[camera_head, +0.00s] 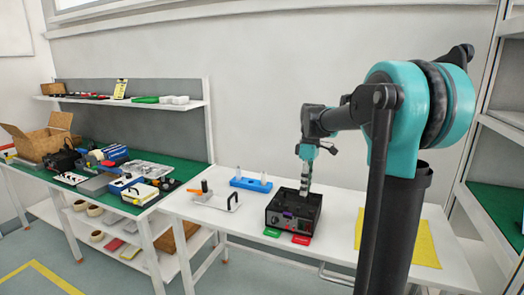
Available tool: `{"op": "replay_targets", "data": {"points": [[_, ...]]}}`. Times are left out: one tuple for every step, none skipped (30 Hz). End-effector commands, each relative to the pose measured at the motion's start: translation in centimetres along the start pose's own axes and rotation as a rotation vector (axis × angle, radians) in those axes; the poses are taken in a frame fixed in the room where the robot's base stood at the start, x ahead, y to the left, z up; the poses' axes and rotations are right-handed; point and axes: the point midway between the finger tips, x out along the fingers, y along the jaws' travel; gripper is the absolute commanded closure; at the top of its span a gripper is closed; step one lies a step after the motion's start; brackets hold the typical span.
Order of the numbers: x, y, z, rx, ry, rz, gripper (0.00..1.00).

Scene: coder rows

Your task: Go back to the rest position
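My gripper (305,182) points down at the end of my teal and black arm, over the white table. Its tip is low over a black box-shaped device (290,219) and overlaps the device's open top in the picture. Whether the tip touches the device or sits inside it, I cannot tell. The fingers are too small to show whether they are open or shut, or whether they hold anything.
A cluttered green bench (140,165) stands left; shelving stands right.

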Motion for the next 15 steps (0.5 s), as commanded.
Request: {"op": "replay_targets", "data": {"points": [[0.4, -0.2, 0.2, 0.018, 0.004, 0.009, 0.71], [0.7, -0.4, 0.4, 0.032, 0.006, 0.014, 0.71], [0.9, -0.6, 0.6, 0.049, 0.008, 0.02, 0.71], [1.2, -0.7, 0.7, 0.062, 0.011, 0.025, 0.71], [1.5, -0.8, 0.8, 0.077, 0.014, 0.032, 0.71], [1.9, -1.1, 1.1, 0.099, 0.018, 0.041, 0.71], [2.2, -1.2, 1.2, 0.115, 0.021, 0.047, 0.71], [2.5, -1.5, 1.5, 0.134, 0.025, 0.054, 0.71], [3.0, -1.8, 1.7, 0.16, 0.031, 0.065, 0.71], [3.4, -2.0, 2.0, 0.181, 0.036, 0.073, 0.71], [3.9, -2.3, 2.2, 0.205, 0.041, 0.081, 0.71], [4.5, -2.7, 2.6, 0.237, 0.05, 0.094, 0.71], [5.0, -3.0, 2.9, 0.262, 0.056, 0.103, 0.71], [5.5, -3.3, 3.2, 0.289, 0.063, 0.113, 0.71], [6.2, -3.8, 3.6, 0.327, 0.074, 0.127, 0.71]]}}
